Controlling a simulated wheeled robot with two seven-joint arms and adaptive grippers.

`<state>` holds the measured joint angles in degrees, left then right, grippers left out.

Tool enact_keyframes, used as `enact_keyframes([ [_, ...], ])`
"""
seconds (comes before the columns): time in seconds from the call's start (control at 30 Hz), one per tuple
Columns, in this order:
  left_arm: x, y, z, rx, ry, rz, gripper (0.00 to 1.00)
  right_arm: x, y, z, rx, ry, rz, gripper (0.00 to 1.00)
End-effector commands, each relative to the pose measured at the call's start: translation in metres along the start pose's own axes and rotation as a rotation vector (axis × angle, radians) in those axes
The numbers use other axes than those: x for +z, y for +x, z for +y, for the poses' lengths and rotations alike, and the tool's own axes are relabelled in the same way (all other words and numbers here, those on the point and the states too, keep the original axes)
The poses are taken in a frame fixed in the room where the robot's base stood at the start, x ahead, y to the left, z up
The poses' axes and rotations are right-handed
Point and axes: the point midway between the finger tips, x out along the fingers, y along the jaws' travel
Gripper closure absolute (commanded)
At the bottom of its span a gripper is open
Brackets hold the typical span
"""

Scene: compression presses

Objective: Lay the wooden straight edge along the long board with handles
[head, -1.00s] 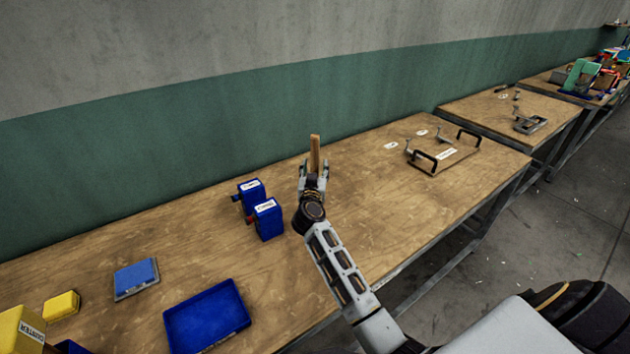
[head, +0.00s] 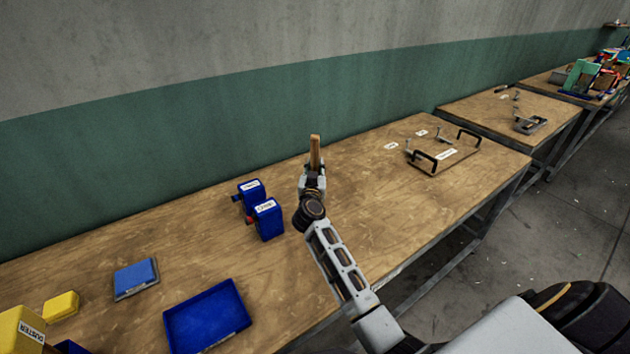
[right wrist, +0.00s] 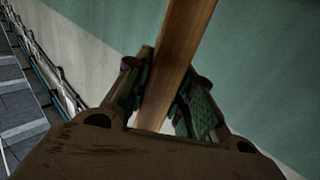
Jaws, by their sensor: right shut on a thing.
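The wooden straight edge (head: 315,152) is a narrow brown strip standing out beyond my right gripper (head: 314,172). In the right wrist view the straight edge (right wrist: 180,60) runs between the two fingers of my right gripper (right wrist: 163,100), which are shut on it. It is held up above the table, against the wall behind. The long board with handles (head: 440,162) lies on the table to the right of the gripper, with two black handles and a white label; the straight edge is apart from it. My left gripper is not in view.
Two blue boxes (head: 268,220) with white labels stand just left of my right arm. A blue tray (head: 207,318), a blue flat block (head: 136,278) and yellow boxes (head: 61,305) are at the lower left. The table between arm and board (head: 370,190) is clear.

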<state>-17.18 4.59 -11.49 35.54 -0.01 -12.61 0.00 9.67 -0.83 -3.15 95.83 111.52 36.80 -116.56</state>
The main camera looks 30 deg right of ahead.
Motion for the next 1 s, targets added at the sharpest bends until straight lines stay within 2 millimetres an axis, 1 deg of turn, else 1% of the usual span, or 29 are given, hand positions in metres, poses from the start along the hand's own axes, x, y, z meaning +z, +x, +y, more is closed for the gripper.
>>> enact_keyframes([
  [0.4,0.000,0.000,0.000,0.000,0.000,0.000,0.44,-0.001,0.000,0.000,0.000,0.000,0.001,1.00],
  [0.57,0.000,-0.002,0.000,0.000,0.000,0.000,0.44,-0.007,0.000,0.000,0.000,0.001,0.002,1.00],
  [0.77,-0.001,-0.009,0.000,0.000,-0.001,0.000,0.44,-0.026,0.000,0.000,0.000,0.001,0.003,1.00],
  [1.0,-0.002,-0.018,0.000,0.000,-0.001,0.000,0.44,-0.063,0.000,0.000,0.000,0.002,0.004,1.00],
])
